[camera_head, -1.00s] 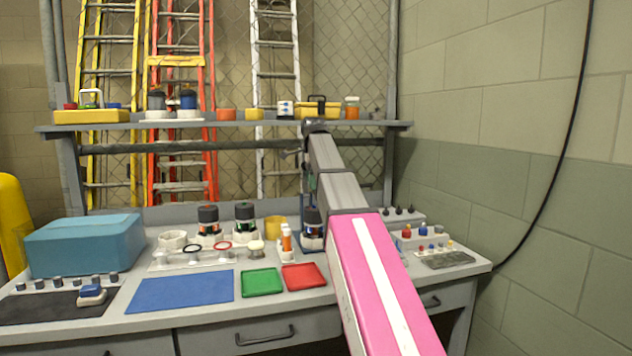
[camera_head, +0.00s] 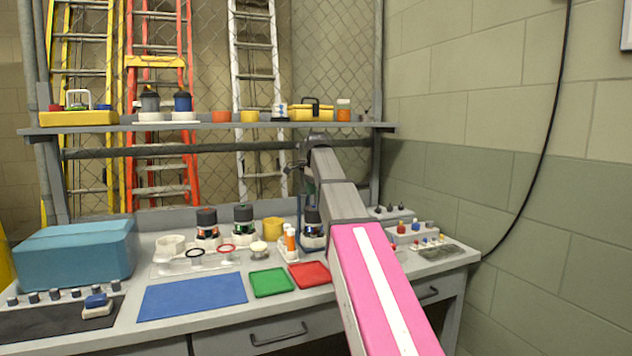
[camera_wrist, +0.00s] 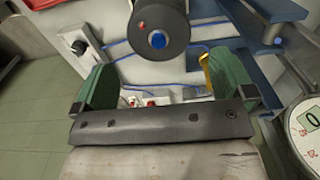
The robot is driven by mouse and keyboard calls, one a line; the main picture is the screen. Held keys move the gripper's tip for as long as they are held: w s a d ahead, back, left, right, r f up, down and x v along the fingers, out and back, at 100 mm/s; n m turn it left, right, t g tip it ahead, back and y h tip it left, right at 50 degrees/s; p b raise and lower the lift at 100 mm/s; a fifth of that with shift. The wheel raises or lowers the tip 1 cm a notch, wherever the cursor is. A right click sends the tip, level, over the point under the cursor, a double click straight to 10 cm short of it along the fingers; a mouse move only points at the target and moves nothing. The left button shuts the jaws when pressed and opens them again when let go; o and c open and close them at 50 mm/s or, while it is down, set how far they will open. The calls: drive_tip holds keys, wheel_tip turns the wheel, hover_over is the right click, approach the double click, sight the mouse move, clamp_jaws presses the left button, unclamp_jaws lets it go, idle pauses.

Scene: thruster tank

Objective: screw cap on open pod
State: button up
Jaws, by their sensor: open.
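Two dark-topped pods stand on the bench in the head view, one with an orange-red band (camera_head: 207,226) and one with green parts (camera_head: 244,224). A third dark-topped pod (camera_head: 313,222) stands right of them, beside my arm and a blue frame. I cannot tell which pod is open, or which piece is its cap. In the wrist view, my gripper (camera_wrist: 165,88) is open, its green fingers wide apart with nothing between the tips. A dark cylinder with a blue round centre and a red dot (camera_wrist: 158,12) shows ahead of it. My gripper is not clear in the head view.
A blue mat (camera_head: 192,296), green tray (camera_head: 271,282) and red tray (camera_head: 310,275) lie along the bench front. A teal box (camera_head: 75,252) fills the left. A shelf (camera_head: 230,124) holds more pods and containers. A round gauge (camera_wrist: 308,130) is close on the right in the wrist view.

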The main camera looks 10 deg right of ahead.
sight(316, 207)
wheel_tip(316, 207, down, 7)
drive_tip(key=shift+r, duration=0.15)
drive_tip(key=shift+r+m, duration=0.2)
drive_tip(key=shift+m, duration=0.4)
drive_tip(key=m, duration=1.2)
drive_tip(key=shift+m, duration=1.8)
